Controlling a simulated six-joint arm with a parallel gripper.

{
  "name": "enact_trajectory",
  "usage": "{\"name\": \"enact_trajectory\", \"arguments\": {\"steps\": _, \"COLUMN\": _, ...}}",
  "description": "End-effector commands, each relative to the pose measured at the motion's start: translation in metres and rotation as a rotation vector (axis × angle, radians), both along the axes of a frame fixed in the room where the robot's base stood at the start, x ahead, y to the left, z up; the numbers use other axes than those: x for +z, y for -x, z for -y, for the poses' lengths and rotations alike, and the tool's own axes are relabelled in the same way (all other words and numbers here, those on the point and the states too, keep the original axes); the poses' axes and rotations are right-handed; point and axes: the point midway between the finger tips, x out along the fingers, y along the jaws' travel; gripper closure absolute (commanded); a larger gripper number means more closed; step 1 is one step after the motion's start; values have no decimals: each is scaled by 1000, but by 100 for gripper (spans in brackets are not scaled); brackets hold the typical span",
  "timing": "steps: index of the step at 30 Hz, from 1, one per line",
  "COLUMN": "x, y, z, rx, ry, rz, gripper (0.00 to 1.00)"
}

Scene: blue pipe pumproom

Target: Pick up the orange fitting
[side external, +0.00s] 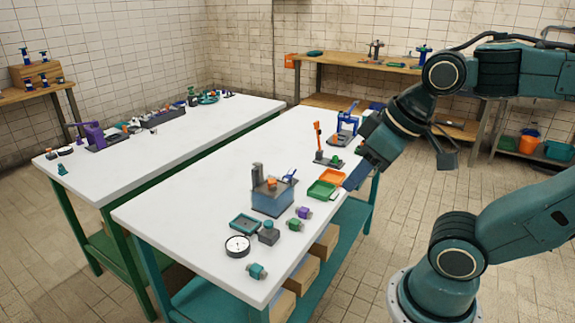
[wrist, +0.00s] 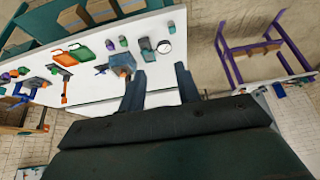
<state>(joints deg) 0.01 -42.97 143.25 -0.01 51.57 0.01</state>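The orange fitting (side external: 272,183) appears as a small orange piece on top of a blue box-like block (side external: 271,199) near the middle of the white table. It also shows in the wrist view (wrist: 123,72), just left of the left finger; its exact shape is too small to tell. My gripper (wrist: 159,68) is open, with two dark fingers apart and nothing between them but white table behind. In the side view my gripper hangs off the table's right edge area, beyond the trays, well apart from the fitting, and its fingertips are hard to make out.
A green tray (side external: 320,190) and an orange tray (side external: 334,176) lie right of the block. A purple fitting (side external: 304,212), a green fitting (side external: 294,225), a teal fitting (side external: 257,271) and a gauge (side external: 237,245) lie in front. An orange-handled tool (side external: 318,138) stands behind. The table's left part is clear.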

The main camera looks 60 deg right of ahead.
Motion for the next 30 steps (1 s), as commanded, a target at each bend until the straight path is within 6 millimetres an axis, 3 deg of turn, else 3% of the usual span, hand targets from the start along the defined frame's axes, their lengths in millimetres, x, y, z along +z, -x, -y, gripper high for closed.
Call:
{"name": "enact_trajectory", "arguments": {"steps": 3, "x": 0, "y": 0, "z": 0, "rx": 0, "ry": 0, "rz": 0, "gripper": 49}}
{"name": "enact_trajectory", "arguments": {"steps": 17, "x": 5, "y": -8, "z": 2, "rx": -17, "ry": -4, "rz": -12, "gripper": 49}}
{"name": "enact_trajectory", "arguments": {"steps": 23, "x": 17, "y": -31, "z": 8, "rx": -67, "ry": -15, "rz": -46, "gripper": 49}}
{"name": "enact_trajectory", "arguments": {"steps": 30, "x": 33, "y": -75, "z": 22, "rx": -157, "ry": -37, "rz": -105, "gripper": 49}}
